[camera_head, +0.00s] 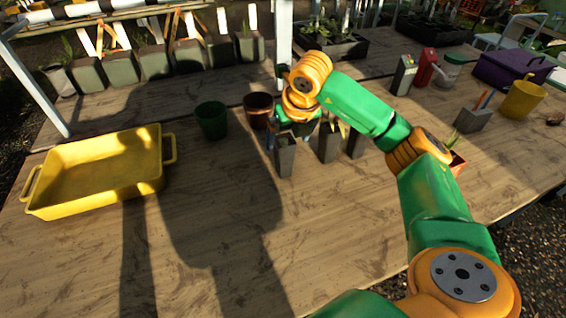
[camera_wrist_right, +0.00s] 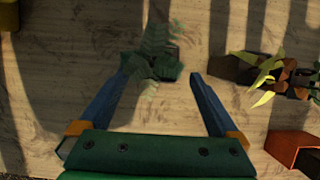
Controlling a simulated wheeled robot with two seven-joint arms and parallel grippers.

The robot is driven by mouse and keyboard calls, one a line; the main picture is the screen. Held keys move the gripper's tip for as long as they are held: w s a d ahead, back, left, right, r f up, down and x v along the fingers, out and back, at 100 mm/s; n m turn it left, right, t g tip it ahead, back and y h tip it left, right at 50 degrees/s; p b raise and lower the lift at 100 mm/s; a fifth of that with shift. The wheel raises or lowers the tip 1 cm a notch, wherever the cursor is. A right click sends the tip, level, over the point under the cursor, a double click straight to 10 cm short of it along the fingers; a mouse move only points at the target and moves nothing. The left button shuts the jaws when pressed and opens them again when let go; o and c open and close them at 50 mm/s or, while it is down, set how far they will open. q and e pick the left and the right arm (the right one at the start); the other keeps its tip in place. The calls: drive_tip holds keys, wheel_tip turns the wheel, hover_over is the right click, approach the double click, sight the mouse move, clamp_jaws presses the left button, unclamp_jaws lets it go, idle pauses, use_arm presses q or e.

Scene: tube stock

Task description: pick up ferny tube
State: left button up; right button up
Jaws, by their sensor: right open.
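The ferny tube is a dark square tube (camera_head: 285,160) standing on the wooden table, the leftmost of a short row in the head view. In the right wrist view its green fern fronds (camera_wrist_right: 150,65) spread over the tube, hiding part of it. My right gripper (camera_head: 297,132) is above the tube, largely covered by my own arm in the head view. In the right wrist view the right gripper (camera_wrist_right: 160,82) has its two blue fingers apart, the fern between and just beyond their tips, with no grip on it. My left gripper is not in view.
Other tubes (camera_head: 328,148) with yellowish leaves stand close to the right. A green pot (camera_head: 211,121) and a brown pot (camera_head: 257,112) are left and behind. A yellow tray (camera_head: 100,203) lies at left. An orange pot (camera_wrist_right: 292,147) is at right. The front table is clear.

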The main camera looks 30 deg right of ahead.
sight(284, 140)
drive_tip(key=w+f+p, duration=0.2)
drive_tip(key=f, duration=0.1)
drive_tip(key=shift+w+d, duration=0.2)
drive_tip(key=shift+w, duration=0.05)
drive_tip(key=x, duration=0.3)
clamp_jaws()
